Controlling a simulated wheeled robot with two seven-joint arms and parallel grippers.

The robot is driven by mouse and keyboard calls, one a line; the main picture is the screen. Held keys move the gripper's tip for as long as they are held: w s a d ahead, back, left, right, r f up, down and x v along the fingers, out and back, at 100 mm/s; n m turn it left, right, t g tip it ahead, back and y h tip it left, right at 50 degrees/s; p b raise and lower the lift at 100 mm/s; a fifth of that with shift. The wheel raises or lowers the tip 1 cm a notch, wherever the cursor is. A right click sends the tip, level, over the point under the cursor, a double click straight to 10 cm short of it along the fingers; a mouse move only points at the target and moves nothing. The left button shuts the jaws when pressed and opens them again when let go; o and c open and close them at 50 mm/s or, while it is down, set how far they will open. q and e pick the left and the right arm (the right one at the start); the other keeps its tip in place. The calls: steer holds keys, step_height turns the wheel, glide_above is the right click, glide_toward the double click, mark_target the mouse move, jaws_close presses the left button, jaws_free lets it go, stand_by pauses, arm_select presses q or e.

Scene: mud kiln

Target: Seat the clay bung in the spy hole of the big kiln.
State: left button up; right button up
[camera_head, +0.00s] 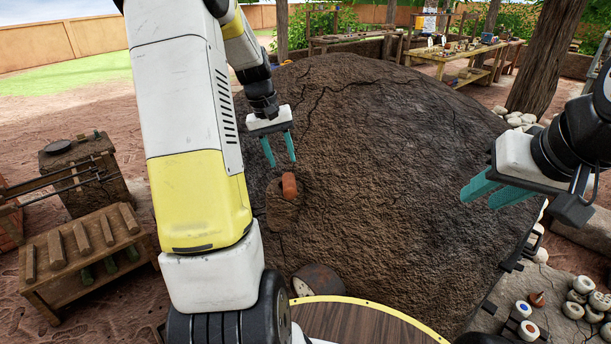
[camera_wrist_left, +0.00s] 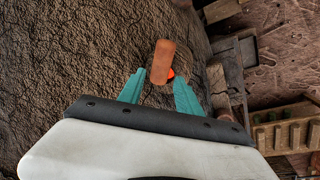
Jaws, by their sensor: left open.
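The big kiln (camera_head: 390,160) is a wide dark mud dome filling the middle of the head view. The clay bung (camera_head: 289,186) is a short orange-brown cylinder sticking out at a lumpy mud boss (camera_head: 283,212) on the kiln's left side. In the left wrist view, the bung (camera_wrist_left: 162,62) stands just past my fingertips, and an orange-red glow (camera_wrist_left: 171,73) shows beside it, at the spy hole. I cannot tell how deep the bung sits. My left gripper (camera_head: 280,164) is open just above the bung, apart from it. My right gripper (camera_head: 480,198) is open and empty, right of the kiln's middle.
A low wooden rack (camera_head: 85,245) and a block-like stand (camera_head: 85,175) are on the left. Small pots and pale stones (camera_head: 575,305) lie lower right. Wooden work tables (camera_head: 465,55) stand behind.

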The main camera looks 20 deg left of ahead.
mark_target(288, 180)
arm_select(q)
steer(key=x, duration=0.8)
steer(key=shift+s+a+f, duration=0.15)
steer(key=shift+s+f, duration=0.05)
steer(key=shift+f, duration=0.2)
steer(key=shift+c, duration=0.2)
jaws_close()
